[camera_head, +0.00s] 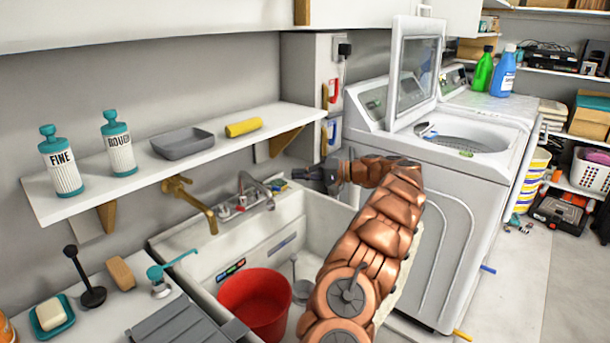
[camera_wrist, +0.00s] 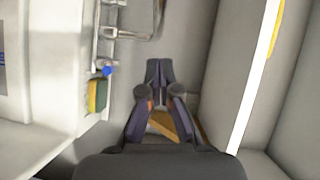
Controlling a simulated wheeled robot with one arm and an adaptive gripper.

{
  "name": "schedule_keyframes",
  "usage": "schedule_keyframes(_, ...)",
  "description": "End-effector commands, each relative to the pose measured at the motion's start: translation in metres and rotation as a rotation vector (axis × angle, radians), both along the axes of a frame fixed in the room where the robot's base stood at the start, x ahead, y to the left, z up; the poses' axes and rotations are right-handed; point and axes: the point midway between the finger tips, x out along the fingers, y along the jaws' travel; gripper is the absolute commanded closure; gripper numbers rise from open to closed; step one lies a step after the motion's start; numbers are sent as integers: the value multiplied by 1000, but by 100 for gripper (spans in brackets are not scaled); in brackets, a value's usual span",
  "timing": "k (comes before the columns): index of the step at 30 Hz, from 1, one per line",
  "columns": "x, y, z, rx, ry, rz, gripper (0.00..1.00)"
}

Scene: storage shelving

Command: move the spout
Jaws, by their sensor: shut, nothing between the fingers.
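The silver spout (camera_head: 258,184) curves up from the tap at the back of the white sink (camera_head: 312,200) and arches forward over the basin. Part of a metal tube, seemingly this spout, shows at the top of the wrist view (camera_wrist: 118,32). My gripper (camera_head: 297,173) is to the right of the spout in the head view, apart from it, over the sink's back right corner. Its fingers are closed together and empty in the wrist view (camera_wrist: 160,70). A brass wall tap (camera_head: 192,202) stands to the left of the spout.
A red bucket (camera_head: 256,300) sits in the sink. A white shelf (camera_head: 225,148) hangs above the taps, with bottles, a grey tray and a yellow roll. A sponge (camera_wrist: 97,95) lies on the sink's back ledge. The washing machine (camera_head: 440,190) stands to the right.

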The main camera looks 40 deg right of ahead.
Motion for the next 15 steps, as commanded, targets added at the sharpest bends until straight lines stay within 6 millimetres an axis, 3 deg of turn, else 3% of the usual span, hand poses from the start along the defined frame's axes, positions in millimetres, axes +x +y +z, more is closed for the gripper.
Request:
schedule_keyframes(10, 47, 37, -9, 0, 2, -1, 100)
schedule_keyframes(15, 46, 49, -11, 5, 2, 1, 100)
